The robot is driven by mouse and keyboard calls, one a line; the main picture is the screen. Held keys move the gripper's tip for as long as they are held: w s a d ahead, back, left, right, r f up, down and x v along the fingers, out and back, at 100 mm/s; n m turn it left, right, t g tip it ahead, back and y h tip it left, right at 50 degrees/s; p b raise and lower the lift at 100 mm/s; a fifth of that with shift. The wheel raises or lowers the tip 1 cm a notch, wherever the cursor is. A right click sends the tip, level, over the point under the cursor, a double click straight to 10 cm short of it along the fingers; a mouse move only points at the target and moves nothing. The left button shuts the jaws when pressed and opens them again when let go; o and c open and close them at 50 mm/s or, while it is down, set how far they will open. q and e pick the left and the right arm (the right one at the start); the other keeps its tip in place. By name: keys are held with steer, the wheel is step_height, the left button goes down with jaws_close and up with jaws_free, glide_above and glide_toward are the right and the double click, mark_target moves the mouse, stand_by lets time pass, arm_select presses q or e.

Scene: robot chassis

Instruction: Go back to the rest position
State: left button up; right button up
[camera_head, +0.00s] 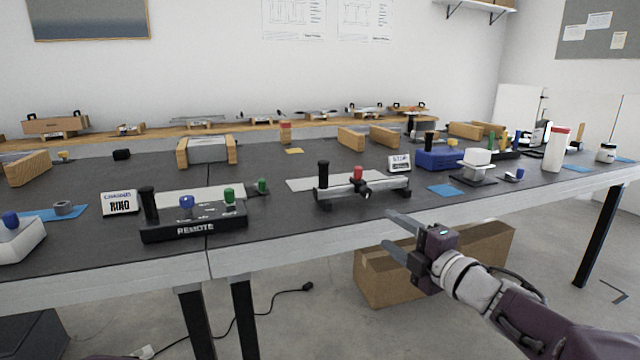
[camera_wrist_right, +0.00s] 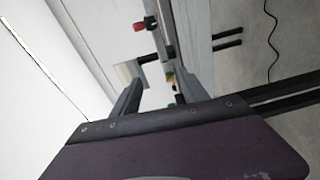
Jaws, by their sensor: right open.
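My right gripper (camera_head: 398,238) is open and empty in the head view. It hangs in the air in front of the table's front edge, lower right of the metal rail device (camera_head: 335,190) with black and red knobs. Its two fingers also show in the right wrist view (camera_wrist_right: 165,85), spread apart with nothing between them. The red knob (camera_wrist_right: 145,24) of a device shows beyond them there. My left gripper is not in the head view.
A cardboard box (camera_head: 385,283) stands on the floor behind my right gripper. A cable (camera_head: 270,305) lies on the floor.

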steer(key=s+d+f+m+g+h+p, duration=0.1)
steer(key=s+f+m+g+h+p, duration=0.2)
steer(key=f+m, duration=0.5)
steer(key=s+d+f+m+g+h+p, duration=0.1)
steer(key=s+f+m+g+h+p, duration=0.2)
steer(key=f+m, duration=0.5)
steer(key=s+f+m+g+h+b, duration=0.1)
steer(key=s+f+m+g, duration=0.4)
steer(key=s, duration=0.4)
steer(key=s+f+m+g+h, duration=0.15)
steer(key=s+f+g, duration=0.25)
steer(key=s+f, duration=0.45)
arm_select(q)
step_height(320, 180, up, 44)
steer(key=p, duration=3.8)
arm_select(e)
step_height(320, 180, up, 39)
steer(key=d, duration=0.1)
steer(key=shift+s+t+y, duration=0.25)
steer(key=shift+t+y, duration=0.05)
steer(key=shift+y, duration=0.05)
